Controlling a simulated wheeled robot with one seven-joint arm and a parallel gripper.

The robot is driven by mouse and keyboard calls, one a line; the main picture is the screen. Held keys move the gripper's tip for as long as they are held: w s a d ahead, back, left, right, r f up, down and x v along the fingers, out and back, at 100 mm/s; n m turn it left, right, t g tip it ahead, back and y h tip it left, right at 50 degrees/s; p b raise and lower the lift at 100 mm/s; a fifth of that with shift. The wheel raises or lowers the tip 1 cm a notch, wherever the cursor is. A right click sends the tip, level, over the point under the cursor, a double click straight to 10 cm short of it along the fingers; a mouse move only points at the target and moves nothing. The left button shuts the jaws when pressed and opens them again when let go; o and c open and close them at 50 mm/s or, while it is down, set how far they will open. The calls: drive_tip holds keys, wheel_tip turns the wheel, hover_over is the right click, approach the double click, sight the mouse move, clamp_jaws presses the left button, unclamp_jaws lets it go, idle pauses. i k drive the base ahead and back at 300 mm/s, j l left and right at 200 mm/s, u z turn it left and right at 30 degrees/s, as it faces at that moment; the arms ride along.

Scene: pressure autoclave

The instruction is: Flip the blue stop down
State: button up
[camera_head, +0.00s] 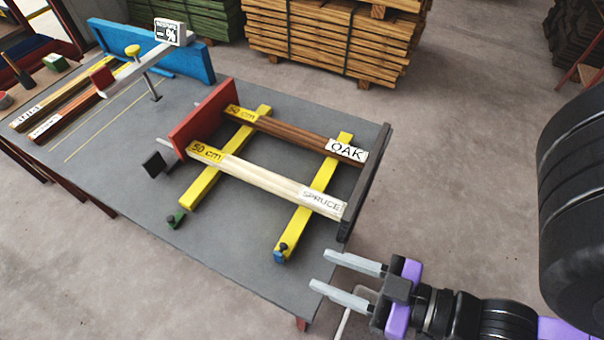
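A small blue stop (280,255) with a dark knob sits at the near end of the right yellow bar (322,176) on the grey table. It is small in this view, so I cannot clearly tell whether it is up or down. A similar green stop (177,219) sits to its left, near the end of the left yellow bar (195,191). My gripper (321,270) is at the lower right, just right of the blue stop and apart from it. Its two pale fingers are spread and empty, pointing left toward the table's near right corner.
The spruce beam (270,181) and oak beam (297,135) lie across the yellow bars, between a red plate (203,115) and a dark end plate (364,185). A measuring arm with a display (170,33) stands at the upper left.

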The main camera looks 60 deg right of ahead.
sight(278, 257)
drive_tip(key=u, duration=0.3)
drive_tip(key=k+l+u, duration=0.1)
drive_tip(key=l+u, duration=0.3)
drive_tip(key=k+l+u, duration=0.2)
drive_tip(key=l+u, duration=0.25)
drive_tip(key=k+l+u, duration=0.2)
drive_tip(key=k+l, duration=0.5)
drive_tip(key=l, duration=0.3)
drive_tip(key=k+l+u, duration=0.15)
drive_tip(key=k+l, duration=0.6)
drive_tip(key=i+l, duration=0.1)
drive_tip(key=l, duration=0.25)
drive_tip(key=i+l, duration=0.1)
drive_tip(key=l, duration=0.3)
drive_tip(key=i+l, duration=0.15)
drive_tip(key=l, duration=0.2)
